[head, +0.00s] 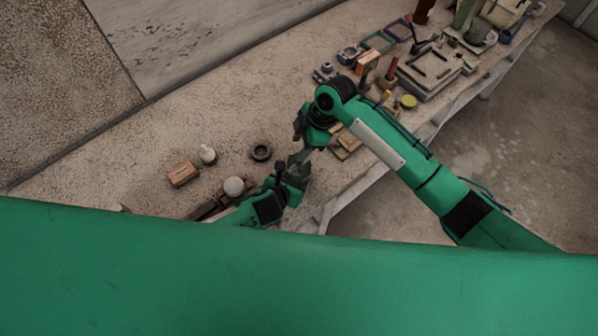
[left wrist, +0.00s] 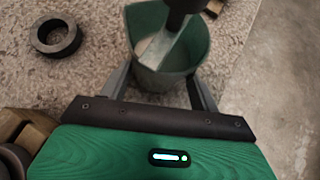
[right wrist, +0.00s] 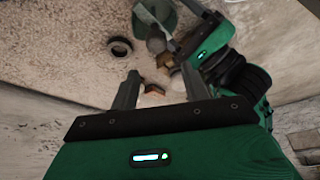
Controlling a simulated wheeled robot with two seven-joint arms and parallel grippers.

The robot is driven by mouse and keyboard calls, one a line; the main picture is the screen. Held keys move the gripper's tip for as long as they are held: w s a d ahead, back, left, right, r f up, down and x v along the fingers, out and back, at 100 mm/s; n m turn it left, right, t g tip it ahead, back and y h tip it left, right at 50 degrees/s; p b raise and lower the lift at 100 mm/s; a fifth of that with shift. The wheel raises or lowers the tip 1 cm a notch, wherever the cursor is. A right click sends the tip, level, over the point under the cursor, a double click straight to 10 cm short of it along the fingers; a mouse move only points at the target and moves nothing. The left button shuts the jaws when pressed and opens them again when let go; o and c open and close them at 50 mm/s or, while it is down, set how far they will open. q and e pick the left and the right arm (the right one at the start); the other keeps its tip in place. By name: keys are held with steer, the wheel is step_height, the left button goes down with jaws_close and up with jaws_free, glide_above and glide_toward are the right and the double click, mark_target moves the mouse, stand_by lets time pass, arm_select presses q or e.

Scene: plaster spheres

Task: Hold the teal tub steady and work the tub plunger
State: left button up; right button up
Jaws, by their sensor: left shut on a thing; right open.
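The teal tub (left wrist: 196,50) sits between the fingers of my left gripper (left wrist: 160,88) in the left wrist view, and the gripper is shut on it. The tub plunger (left wrist: 160,45) stands tilted in the tub, with a pale flat shaft and a dark top cut off by the frame. In the right wrist view the teal tub (right wrist: 166,10) is at the top. My right gripper (right wrist: 160,80) is open and empty, apart from the tub. In the head view my left gripper (head: 292,174) is below my right gripper (head: 300,128); the tub is hard to make out there.
Wooden blocks (head: 346,143) and several tools crowd the right. The table edge is close by.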

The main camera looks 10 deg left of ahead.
steer(key=v, duration=1.2)
steer(key=shift+f, duration=0.1)
arm_select(q)
steer(key=o, duration=1.3)
steer(key=shift+c, duration=0.2)
steer(key=v, duration=0.7)
stand_by(0.5)
steer(key=v, duration=1.2)
